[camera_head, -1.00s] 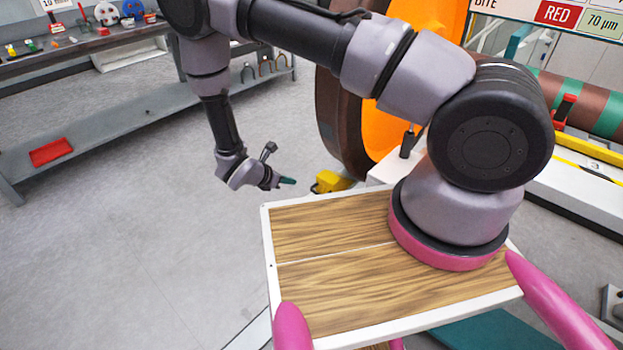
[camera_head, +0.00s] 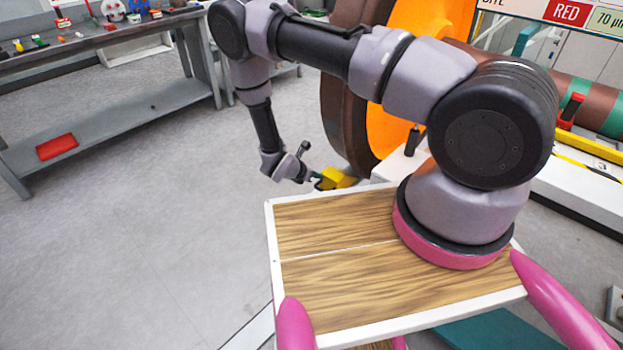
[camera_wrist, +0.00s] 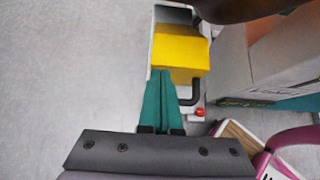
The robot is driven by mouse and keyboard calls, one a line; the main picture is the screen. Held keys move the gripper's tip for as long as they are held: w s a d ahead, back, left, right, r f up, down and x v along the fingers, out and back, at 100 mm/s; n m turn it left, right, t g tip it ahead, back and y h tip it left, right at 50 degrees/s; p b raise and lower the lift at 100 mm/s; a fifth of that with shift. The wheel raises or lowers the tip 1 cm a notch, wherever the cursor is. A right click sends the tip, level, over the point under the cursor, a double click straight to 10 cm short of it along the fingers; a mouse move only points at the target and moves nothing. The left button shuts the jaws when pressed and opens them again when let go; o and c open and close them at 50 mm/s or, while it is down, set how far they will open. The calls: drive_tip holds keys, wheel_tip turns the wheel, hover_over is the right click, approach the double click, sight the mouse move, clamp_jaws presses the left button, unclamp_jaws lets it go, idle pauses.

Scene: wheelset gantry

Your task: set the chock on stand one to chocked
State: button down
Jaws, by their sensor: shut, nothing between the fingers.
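The yellow chock (camera_head: 337,178) sits low beside the large brown and orange wheel (camera_head: 390,120), just past my wooden top. In the wrist view the chock (camera_wrist: 181,50) lies on a pale rail or plate, with a dark bent handle (camera_wrist: 190,92) and a small red knob (camera_wrist: 200,112) at its near right. My gripper (camera_head: 316,180) is at the chock's left side. In the wrist view its green fingers (camera_wrist: 163,82) are together, with nothing held, and their tips reach the chock's near edge. I cannot tell whether they touch it. The brown wheel edge shows just beyond the chock.
A grey workbench (camera_head: 110,115) with small parts and a red tray (camera_head: 57,147) stands at the left. Grey floor lies open between it and my gripper. In the wrist view a light grey block (camera_wrist: 270,60) stands close to the right of the chock.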

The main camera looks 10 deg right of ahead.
sight(325, 172)
drive_tip(key=shift+d, duration=0.1)
drive_tip(key=w+d, duration=0.2)
drive_tip(key=d, duration=0.1)
drive_tip(key=w+d, duration=0.2)
drive_tip(key=shift+d, duration=0.15)
idle(0.3)
drive_tip(key=shift+s+a, duration=0.2)
drive_tip(key=shift+a, duration=0.1)
drive_tip(key=shift+s+a, duration=0.45)
drive_tip(key=shift+a, duration=0.15)
drive_tip(key=shift+s+a, duration=0.4)
drive_tip(key=shift+a, duration=0.2)
drive_tip(key=v, duration=1)
drive_tip(key=shift+s+a, duration=0.2)
drive_tip(key=shift+s, duration=0.05)
